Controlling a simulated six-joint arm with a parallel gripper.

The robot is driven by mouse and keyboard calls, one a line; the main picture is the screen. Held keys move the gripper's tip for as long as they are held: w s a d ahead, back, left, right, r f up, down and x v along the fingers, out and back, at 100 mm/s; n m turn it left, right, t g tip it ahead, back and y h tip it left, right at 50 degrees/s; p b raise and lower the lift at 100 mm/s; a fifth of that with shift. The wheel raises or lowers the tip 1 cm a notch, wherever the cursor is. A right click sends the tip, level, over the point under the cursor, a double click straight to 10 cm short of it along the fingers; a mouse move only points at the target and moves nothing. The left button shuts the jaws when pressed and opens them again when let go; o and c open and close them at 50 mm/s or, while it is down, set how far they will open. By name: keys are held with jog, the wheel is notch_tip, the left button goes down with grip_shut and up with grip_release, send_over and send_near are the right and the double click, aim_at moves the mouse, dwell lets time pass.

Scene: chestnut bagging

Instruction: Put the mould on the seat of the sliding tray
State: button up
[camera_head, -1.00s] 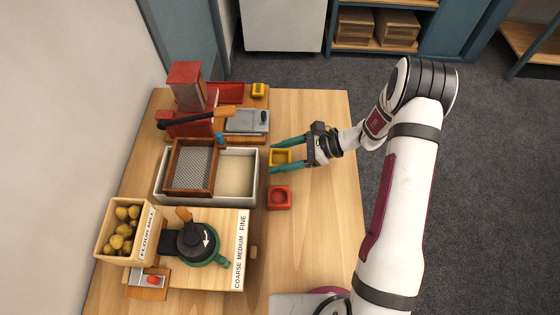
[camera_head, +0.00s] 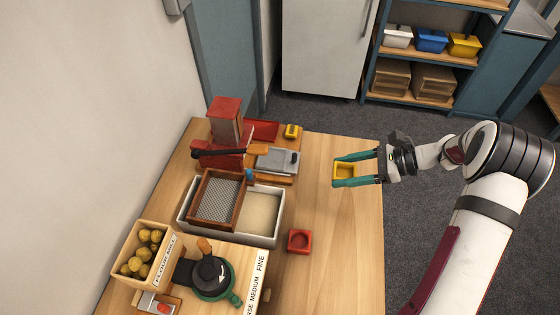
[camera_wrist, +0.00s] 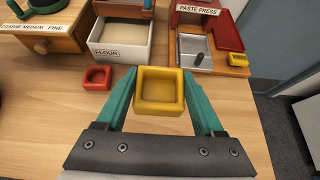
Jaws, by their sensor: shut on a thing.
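My gripper (camera_head: 340,171) is shut on a yellow square mould (camera_head: 347,170), with a green finger on each side of it. The mould is upright and looks empty, and it also fills the middle of the wrist view (camera_wrist: 160,90). It is over the bare right part of the table. The paste press (camera_head: 228,118) is red and stands at the back. Its grey metal sliding tray (camera_head: 272,161), with a dark knob, lies to the left of my gripper and apart from it. The tray also shows in the wrist view (camera_wrist: 190,61); I cannot make out its seat clearly.
A red mould (camera_head: 300,241) stands on the table near the white flour box (camera_head: 262,239), which has a sieve (camera_head: 218,198) on it. A chestnut crate (camera_head: 137,278) and green-based mill (camera_head: 211,292) are front left. A small yellow block (camera_head: 291,131) sits behind the tray.

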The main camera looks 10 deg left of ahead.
jog(key=w+a+r, duration=0.2)
jog(key=w+a, duration=0.6)
send_over(272, 158)
jog(key=f, duration=0.6)
jog(key=shift+s+d, duration=0.1)
jog(key=shift+d, duration=0.15)
jog(key=f, duration=0.4)
jog(key=shift+a, duration=0.25)
jog(key=shift+f, duration=0.15)
